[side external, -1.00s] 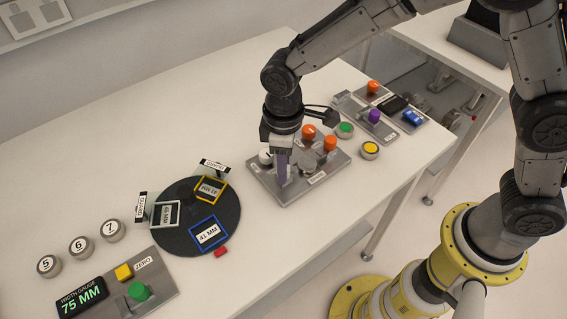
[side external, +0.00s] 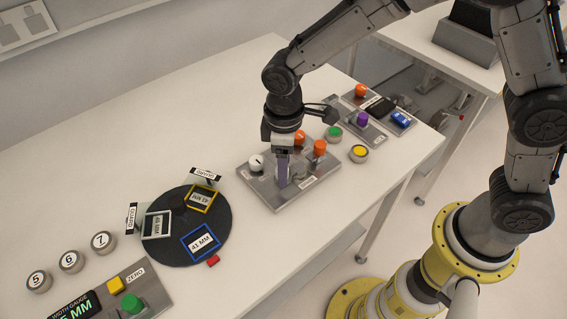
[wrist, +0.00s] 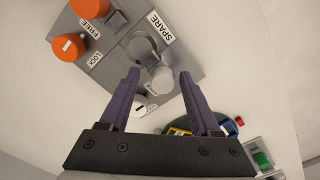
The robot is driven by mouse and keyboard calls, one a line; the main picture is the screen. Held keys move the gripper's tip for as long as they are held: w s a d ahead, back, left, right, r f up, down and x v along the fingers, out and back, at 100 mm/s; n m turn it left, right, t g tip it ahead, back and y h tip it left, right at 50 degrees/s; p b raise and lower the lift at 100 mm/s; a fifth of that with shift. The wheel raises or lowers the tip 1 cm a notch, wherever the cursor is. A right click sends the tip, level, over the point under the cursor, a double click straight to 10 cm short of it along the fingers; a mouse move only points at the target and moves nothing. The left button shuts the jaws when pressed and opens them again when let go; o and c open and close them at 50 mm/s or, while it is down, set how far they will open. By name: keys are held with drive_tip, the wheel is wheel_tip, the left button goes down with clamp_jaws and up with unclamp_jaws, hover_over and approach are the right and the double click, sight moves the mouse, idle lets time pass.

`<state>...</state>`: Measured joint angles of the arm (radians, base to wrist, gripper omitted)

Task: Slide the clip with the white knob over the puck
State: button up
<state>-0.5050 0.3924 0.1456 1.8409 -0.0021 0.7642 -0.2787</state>
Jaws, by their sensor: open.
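The white knob (side external: 257,163) stands at the left end of a grey metal plate (side external: 246,176) in the side view. In the wrist view the white knob (wrist: 140,105) shows between my fingers, by the inner side of the left one. My gripper (side external: 283,185) points down over the plate, right of the white knob; its purple fingers (wrist: 160,73) are apart with nothing gripped. Grey round parts (wrist: 159,79) lie between and beyond the fingertips; I cannot tell which is the puck or the clip. In the side view my gripper hides part of them.
Orange knobs (side external: 320,148) stand on the plate's right part. A green button (side external: 334,132) and a yellow button (side external: 358,153) are close by. A dark round turntable (side external: 176,250) with framed labels sits to the left.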

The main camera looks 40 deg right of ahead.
drive_tip(key=shift+r, duration=0.1)
wheel_tip(320, 180, up, 14)
drive_tip(key=shift+f, duration=0.2)
idle(0.3)
drive_tip(key=s+d+r+m+t, duration=0.2)
drive_tip(key=s+d+r, duration=0.1)
drive_tip(key=d+r, duration=0.3)
drive_tip(key=s+d+r+m+t, duration=0.1)
drive_tip(key=s+d+r+m, duration=0.1)
drive_tip(key=s+d+r, duration=0.35)
drive_tip(key=s+d+f+m+t, duration=0.2)
drive_tip(key=s+d+f+m, duration=0.3)
drive_tip(key=s+d+f, duration=0.3)
drive_tip(key=s, duration=0.3)
drive_tip(key=shift+d+f+t, duration=0.2)
drive_tip(key=shift+f+t, duration=0.1)
